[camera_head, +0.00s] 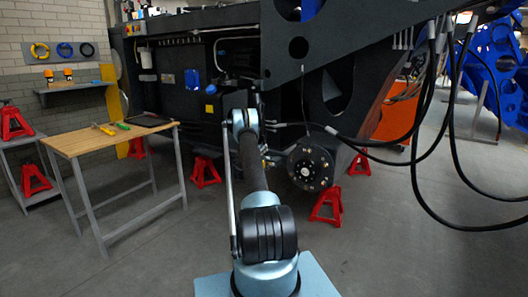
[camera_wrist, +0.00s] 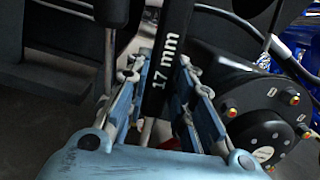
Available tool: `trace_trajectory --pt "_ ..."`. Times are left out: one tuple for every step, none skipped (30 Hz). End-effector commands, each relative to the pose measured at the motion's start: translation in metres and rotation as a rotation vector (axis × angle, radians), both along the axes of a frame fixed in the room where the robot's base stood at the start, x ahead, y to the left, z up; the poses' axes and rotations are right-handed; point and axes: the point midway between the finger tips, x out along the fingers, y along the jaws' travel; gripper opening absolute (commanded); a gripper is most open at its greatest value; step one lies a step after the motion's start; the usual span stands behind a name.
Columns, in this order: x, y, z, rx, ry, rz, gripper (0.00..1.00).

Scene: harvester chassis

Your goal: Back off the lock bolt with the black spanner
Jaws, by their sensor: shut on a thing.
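My gripper (camera_wrist: 163,85) is shut on the black spanner (camera_wrist: 172,38) in the wrist view. The spanner's handle, marked "17 mm" in white, runs up between the two blue fingers and out of the top of the picture. Its working end is not in view. In the head view my arm reaches forward toward the dark harvester chassis (camera_head: 180,85), and the spanner is too small and dark to make out there. I cannot pick out the lock bolt for certain in either view.
A round black hub (camera_head: 310,166) with several studs is right of my arm; it also shows in the wrist view (camera_wrist: 265,115). Black hoses (camera_head: 432,130) hang at the right. A wooden workbench (camera_head: 90,143) with tools stands left. Red stands (camera_head: 328,205) support the chassis.

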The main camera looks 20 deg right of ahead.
Motion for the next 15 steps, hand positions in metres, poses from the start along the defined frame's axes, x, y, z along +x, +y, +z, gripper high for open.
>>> trace_trajectory --pt "-0.003 0.005 0.000 0.000 0.000 0.001 0.00" --pt "-0.005 0.007 0.001 0.000 0.000 0.001 0.00" --pt "-0.007 0.010 0.001 0.000 0.000 0.001 0.00" --pt "-0.009 0.012 0.001 0.000 0.000 0.001 0.00" --pt "-0.011 0.014 0.001 0.000 0.000 0.001 0.00" --pt "-0.013 0.017 0.001 0.000 0.000 0.001 0.00" --pt "-0.015 0.019 0.001 0.000 0.000 0.001 0.00" --pt "-0.016 0.022 0.000 0.000 0.000 0.001 0.00" --pt "-0.019 0.025 0.000 0.000 0.000 0.001 0.00" --pt "-0.020 0.027 0.000 0.000 0.000 0.001 0.00" --pt "-0.022 0.030 0.000 0.000 0.000 0.001 0.00" --pt "-0.024 0.032 0.000 0.000 0.000 0.001 0.00" --pt "-0.026 0.034 0.000 0.000 0.000 0.001 0.00" --pt "-0.027 0.035 0.000 0.000 0.000 0.001 0.00" --pt "-0.028 0.036 0.001 0.000 0.000 0.000 0.00"
